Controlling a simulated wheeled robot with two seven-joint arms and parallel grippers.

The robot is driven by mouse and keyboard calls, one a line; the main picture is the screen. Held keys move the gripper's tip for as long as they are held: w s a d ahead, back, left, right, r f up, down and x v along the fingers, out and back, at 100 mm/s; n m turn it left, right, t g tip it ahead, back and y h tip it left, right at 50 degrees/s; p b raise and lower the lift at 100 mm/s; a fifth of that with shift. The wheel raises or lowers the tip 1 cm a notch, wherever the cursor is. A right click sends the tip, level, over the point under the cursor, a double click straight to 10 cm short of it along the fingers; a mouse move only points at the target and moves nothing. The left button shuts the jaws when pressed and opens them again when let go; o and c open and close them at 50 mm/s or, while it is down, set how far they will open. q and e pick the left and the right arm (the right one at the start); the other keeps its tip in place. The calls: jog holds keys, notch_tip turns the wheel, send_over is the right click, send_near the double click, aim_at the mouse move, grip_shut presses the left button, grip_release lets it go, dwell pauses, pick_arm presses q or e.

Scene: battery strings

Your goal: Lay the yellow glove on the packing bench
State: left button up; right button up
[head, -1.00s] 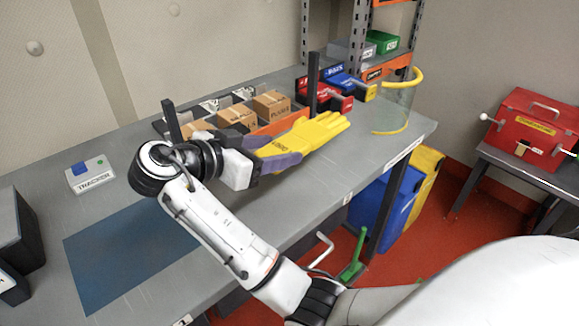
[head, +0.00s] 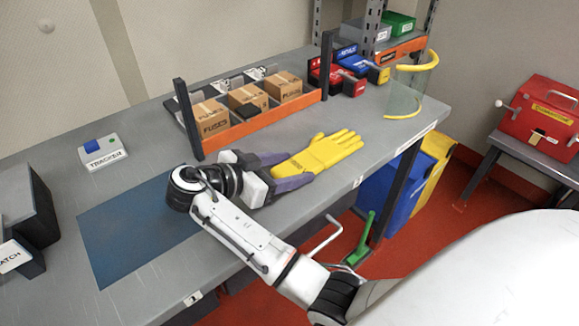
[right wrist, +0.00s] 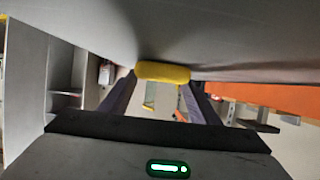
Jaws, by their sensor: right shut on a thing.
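The yellow glove (head: 328,154) is at the packing bench (head: 375,128), palm flat and fingers pointing right, in front of the orange-edged rack. My right gripper (head: 290,172) is shut on its cuff end, dark fingers on either side. In the right wrist view, the glove (right wrist: 162,72) shows as a yellow roll between the fingertips, close against the grey bench surface. I cannot tell whether the whole glove touches the bench. My left gripper is out of view.
Several fuse boxes (head: 209,119) stand in the rack behind. A blue mat (head: 130,235) and a tracker box (head: 102,152) lie left. A clear visor with yellow trim (head: 404,92) stands at the right. Bench around the glove is clear.

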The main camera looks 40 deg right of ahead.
jog(key=o, duration=1.1)
jog(key=b+v, duration=0.1)
jog(key=v, duration=0.6)
jog(key=shift+f, duration=0.1)
jog(key=shift+a, duration=0.3)
jog(key=shift+d, duration=0.1)
